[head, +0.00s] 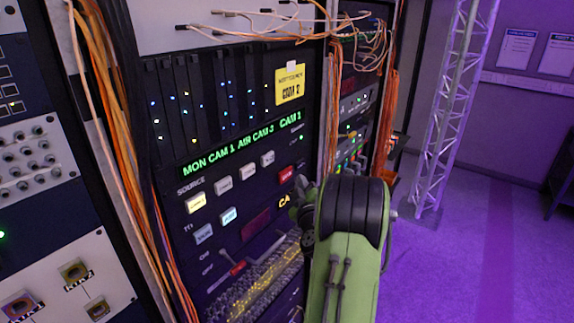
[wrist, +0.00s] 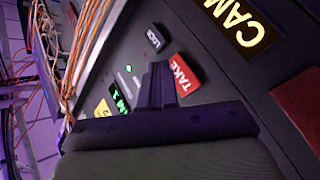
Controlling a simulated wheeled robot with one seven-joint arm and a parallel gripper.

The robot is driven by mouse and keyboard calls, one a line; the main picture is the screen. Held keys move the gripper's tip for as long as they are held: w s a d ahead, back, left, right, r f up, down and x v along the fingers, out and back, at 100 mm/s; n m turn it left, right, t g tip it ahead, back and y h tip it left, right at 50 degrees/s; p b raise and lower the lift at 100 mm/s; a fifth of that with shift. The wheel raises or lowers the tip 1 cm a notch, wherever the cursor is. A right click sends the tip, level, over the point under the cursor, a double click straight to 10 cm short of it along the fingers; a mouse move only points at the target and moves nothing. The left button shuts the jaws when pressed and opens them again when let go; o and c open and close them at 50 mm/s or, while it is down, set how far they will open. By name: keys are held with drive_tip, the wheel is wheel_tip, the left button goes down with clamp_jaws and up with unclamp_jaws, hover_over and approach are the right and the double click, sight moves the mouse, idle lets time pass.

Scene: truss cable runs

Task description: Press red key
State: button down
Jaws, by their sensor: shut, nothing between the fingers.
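The red key (head: 286,174) sits at the right of the panel's key area in the head view. In the wrist view the red key (wrist: 183,73) carries the word TAKE and looks upright in its place. My gripper (wrist: 157,72) is shut and empty, its fingertips just beside the red key in that picture. I cannot tell whether they touch the panel. In the head view my gripper (head: 303,196) is mostly hidden behind my green arm, just below and right of the red key.
A dark key marked LOCK (wrist: 155,37) lies near the red one. Several white keys (head: 223,185), a lit yellow key (head: 196,203) and a green text display (head: 240,145) share the panel. Orange cables (head: 385,130) hang at the right. A truss (head: 448,110) stands beyond; floor there is clear.

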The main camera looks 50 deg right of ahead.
drive_tip(key=shift+w+a, duration=0.1)
drive_tip(key=shift+w, duration=0.4)
drive_tip(key=shift+w, duration=0.1)
idle(1.6)
drive_tip(key=shift+w+p, duration=0.35)
drive_tip(key=shift+w+a+p, duration=0.1)
drive_tip(key=shift+w+p, duration=0.3)
drive_tip(key=shift+w, duration=0.05)
idle(0.5)
drive_tip(key=shift+s+f+b, duration=0.15)
drive_tip(key=shift+b, duration=0.25)
drive_tip(key=shift+s+b, duration=0.75)
drive_tip(key=shift+b, duration=0.35)
